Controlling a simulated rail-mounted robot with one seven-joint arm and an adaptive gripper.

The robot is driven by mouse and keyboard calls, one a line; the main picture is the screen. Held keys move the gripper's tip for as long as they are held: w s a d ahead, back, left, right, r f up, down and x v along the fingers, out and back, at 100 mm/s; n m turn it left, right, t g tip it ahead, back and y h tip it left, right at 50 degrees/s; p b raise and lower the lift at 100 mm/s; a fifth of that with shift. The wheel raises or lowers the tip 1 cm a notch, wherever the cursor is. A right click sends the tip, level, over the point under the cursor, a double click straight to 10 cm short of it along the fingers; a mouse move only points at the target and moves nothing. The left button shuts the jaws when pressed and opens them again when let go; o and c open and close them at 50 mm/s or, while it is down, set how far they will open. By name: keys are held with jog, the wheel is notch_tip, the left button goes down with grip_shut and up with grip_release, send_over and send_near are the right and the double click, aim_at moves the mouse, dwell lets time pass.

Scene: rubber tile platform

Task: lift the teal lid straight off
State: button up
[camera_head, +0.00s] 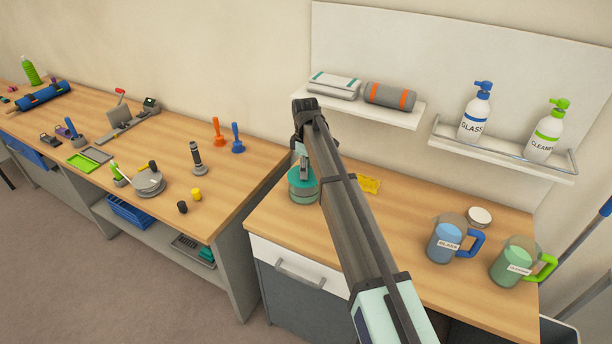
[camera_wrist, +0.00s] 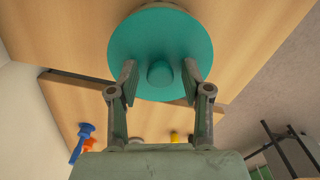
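The teal lid (camera_head: 303,179) sits on a round container (camera_head: 303,196) at the left part of the near workbench. In the wrist view the lid (camera_wrist: 135,45) is a teal disc with a round knob (camera_wrist: 160,75) at its middle. My gripper (camera_wrist: 159,70) is open, with one finger on each side of the knob and a gap showing on both sides. In the head view my gripper (camera_head: 302,158) is right above the lid, and my arm hides part of the area beside it. I cannot tell whether the fingertips touch the lid's top.
A yellow sponge-like piece (camera_head: 369,185) lies right of the container. A blue mug (camera_head: 444,243), a green mug (camera_head: 511,264) and a small white-topped jar (camera_head: 479,216) stand further right. A shelf (camera_head: 410,118) with rolled cloths hangs behind my arm. Another workbench (camera_head: 235,185) with tools is at left.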

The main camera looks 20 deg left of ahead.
grip_shut()
jog(key=shift+r+p, duration=0.9)
jog(key=shift+r, duration=0.8)
dwell(0.7)
jog(key=shift+r+p, duration=0.85)
jog(key=shift+r, duration=0.9)
jog(key=shift+m, duration=0.3)
